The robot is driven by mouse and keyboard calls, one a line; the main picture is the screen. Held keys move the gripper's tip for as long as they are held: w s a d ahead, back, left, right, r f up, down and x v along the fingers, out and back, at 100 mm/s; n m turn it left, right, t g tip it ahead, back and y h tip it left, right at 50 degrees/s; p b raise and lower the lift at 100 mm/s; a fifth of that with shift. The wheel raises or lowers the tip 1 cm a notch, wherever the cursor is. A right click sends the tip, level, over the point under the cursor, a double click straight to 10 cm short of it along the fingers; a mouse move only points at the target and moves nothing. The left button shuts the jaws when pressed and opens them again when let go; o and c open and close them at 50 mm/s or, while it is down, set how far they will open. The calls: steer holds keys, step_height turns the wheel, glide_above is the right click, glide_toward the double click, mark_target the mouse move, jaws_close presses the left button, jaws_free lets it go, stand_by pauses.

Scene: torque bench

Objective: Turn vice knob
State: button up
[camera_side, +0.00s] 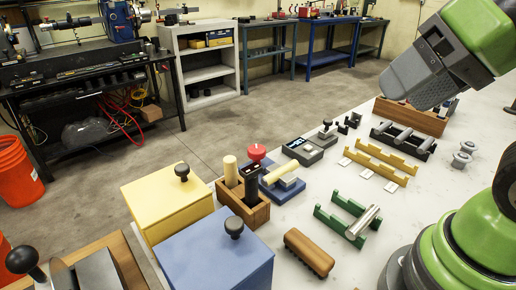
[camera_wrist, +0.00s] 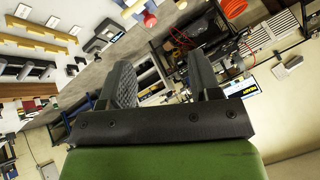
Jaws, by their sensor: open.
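A red round knob (camera_side: 257,152) stands up at the blue vice-like fixture (camera_side: 270,193) near the bench middle. Grey blocks and a pale wooden rod lie on that fixture. The red knob also shows near the top of the wrist view (camera_wrist: 150,20). My gripper (camera_side: 408,88) is high at the upper right of the side view, well apart from the knob. In the wrist view its two dark fingers (camera_wrist: 163,75) are spread, with nothing between them.
A wooden caddy (camera_side: 256,213), yellow box (camera_side: 165,205) and blue box (camera_side: 215,255) with black knobs stand left of and in front of the fixture. Green rack (camera_side: 340,222), yellow rack (camera_side: 375,160) and brown brush (camera_side: 309,252) lie to its right. Bare bench shows between them.

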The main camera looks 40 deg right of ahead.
steer(key=o, duration=0.3)
steer(key=m+y, duration=0.3)
steer(key=m, duration=2.3)
glide_above(257, 149)
steer(key=s+d, duration=0.4)
steer(key=s, duration=0.2)
step_height(257, 149, down, 20)
steer(key=shift+t, duration=0.3)
steer(key=x, duration=1)
steer(key=shift+c, duration=0.2)
steer(key=c, duration=0.8)
